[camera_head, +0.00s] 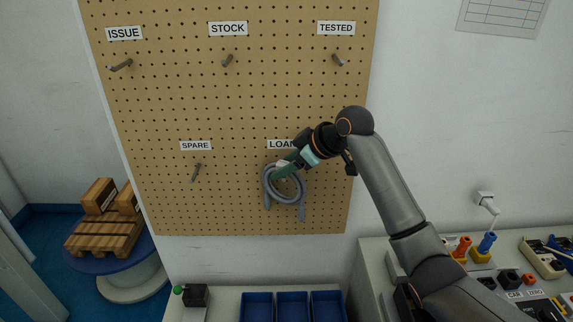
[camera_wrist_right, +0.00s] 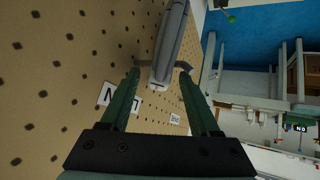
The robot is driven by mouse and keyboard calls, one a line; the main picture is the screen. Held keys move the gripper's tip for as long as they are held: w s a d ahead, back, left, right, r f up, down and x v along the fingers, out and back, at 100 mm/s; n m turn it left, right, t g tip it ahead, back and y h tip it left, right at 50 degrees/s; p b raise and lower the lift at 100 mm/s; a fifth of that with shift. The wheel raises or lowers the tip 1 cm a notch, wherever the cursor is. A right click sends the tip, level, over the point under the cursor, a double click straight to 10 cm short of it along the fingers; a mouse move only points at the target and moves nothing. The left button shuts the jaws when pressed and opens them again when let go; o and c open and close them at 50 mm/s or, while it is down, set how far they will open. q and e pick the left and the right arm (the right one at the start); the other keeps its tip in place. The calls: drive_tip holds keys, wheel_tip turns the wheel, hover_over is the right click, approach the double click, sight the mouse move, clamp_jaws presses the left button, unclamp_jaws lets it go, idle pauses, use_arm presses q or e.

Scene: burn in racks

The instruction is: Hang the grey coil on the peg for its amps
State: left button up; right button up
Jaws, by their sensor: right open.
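The grey coil (camera_head: 268,187) hangs against the pegboard (camera_head: 240,110) below the partly hidden label LOAN (camera_head: 281,144); its peg is hidden behind my gripper. My right gripper (camera_head: 282,172) is at the top of the coil, its fingers open. In the right wrist view, a grey strand of the coil (camera_wrist_right: 172,40) lies between and beyond the open fingertips (camera_wrist_right: 160,72), with a small pale tag (camera_wrist_right: 158,85) on it. I cannot read any amps on the tag. Bare pegs show under ISSUE (camera_head: 121,65), STOCK (camera_head: 227,60), TESTED (camera_head: 338,60) and SPARE (camera_head: 196,172). My left gripper is out of view.
Blue bins (camera_head: 292,306) and a small black box with a green knob (camera_head: 195,295) stand on the bench below the board. At right, a bench holds connectors (camera_head: 487,243) and tools. A pallet with boxes (camera_head: 103,235) stands at left. The board's upper middle is clear.

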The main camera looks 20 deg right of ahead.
drive_tip(key=b+v, duration=0.2)
drive_tip(key=v, duration=1)
drive_tip(key=s+a+f+m+g+h, duration=0.15)
drive_tip(key=s+f, duration=0.25)
drive_tip(key=f, duration=0.7)
drive_tip(key=s+a+f+m+g+h, duration=0.15)
drive_tip(key=s+f, duration=0.35)
drive_tip(key=f, duration=0.6)
drive_tip(key=s+f+m+h, duration=0.15)
drive_tip(key=s+f, duration=0.25)
drive_tip(key=s, duration=0.4)
drive_tip(key=s+f+m+g, duration=0.1)
drive_tip(key=s+f+m, duration=0.1)
drive_tip(key=s+f, duration=0.35)
drive_tip(key=s+f+m, duration=0.2)
drive_tip(key=s+f, duration=0.1)
drive_tip(key=s, duration=0.7)
drive_tip(key=w+a+f+t+y, duration=0.1)
drive_tip(key=w+a+f+t, duration=0.1)
drive_tip(key=f, duration=0.3)
drive_tip(key=w+a+f+t+y, duration=0.1)
drive_tip(key=w+f+t, duration=0.2)
drive_tip(key=f, duration=0.2)
drive_tip(key=shift+a+f+n, duration=0.35)
drive_tip(key=shift+a, duration=0.05)
